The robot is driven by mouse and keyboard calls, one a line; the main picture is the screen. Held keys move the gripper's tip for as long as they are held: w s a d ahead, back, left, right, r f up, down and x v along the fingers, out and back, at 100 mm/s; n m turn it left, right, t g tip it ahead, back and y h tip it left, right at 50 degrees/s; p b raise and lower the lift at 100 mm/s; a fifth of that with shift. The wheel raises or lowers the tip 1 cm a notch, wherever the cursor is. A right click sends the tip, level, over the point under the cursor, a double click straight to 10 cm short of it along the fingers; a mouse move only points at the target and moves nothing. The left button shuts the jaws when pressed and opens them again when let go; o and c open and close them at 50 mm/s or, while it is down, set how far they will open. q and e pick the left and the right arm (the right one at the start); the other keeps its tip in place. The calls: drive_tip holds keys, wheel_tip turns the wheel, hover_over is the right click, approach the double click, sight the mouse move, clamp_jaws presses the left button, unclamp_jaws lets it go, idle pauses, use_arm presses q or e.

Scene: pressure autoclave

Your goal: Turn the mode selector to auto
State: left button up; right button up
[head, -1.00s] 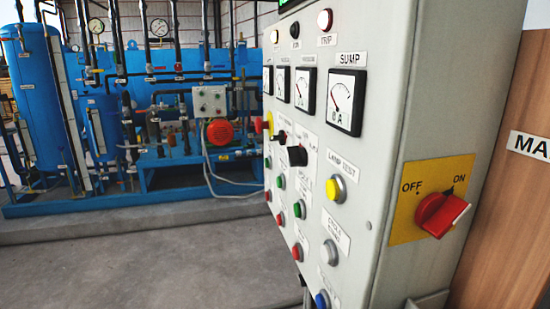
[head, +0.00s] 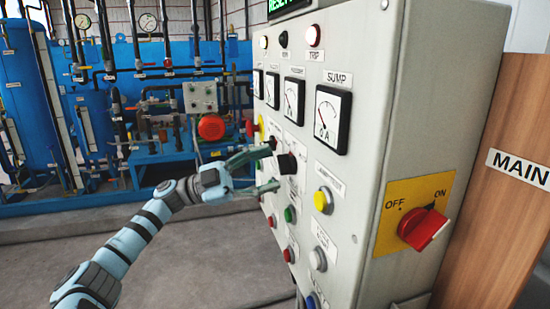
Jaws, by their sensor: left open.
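The grey control panel (head: 350,110) stands on the right, its front face seen at a slant. A black selector knob (head: 288,164) sits on that face below the meters. Another dark knob (head: 273,143) is further along the row. The labels here are too small to read, so I cannot tell which knob is the mode selector or its position. My left gripper (head: 272,168) is open and empty, its fingers spread one above the other in front of the panel. It appears close to the black knob; I cannot tell whether it touches. My right gripper is not in view.
A red OFF/ON switch (head: 422,228) is on the panel's side. A yellow button (head: 323,200) and several coloured buttons lie below the knobs. A red emergency button (head: 252,128) juts from the far edge. Blue tanks (head: 30,110) stand behind; the floor (head: 200,260) is clear.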

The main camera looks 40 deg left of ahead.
sight(286, 165)
use_arm(q)
drive_tip(key=x, duration=0.2)
drive_tip(key=shift+w+d+r, duration=0.1)
drive_tip(key=shift+w+d, duration=0.1)
drive_tip(key=shift+d, duration=0.1)
drive_tip(key=shift+a, duration=0.15)
drive_tip(key=shift+c, duration=0.8)
drive_tip(key=c, duration=1)
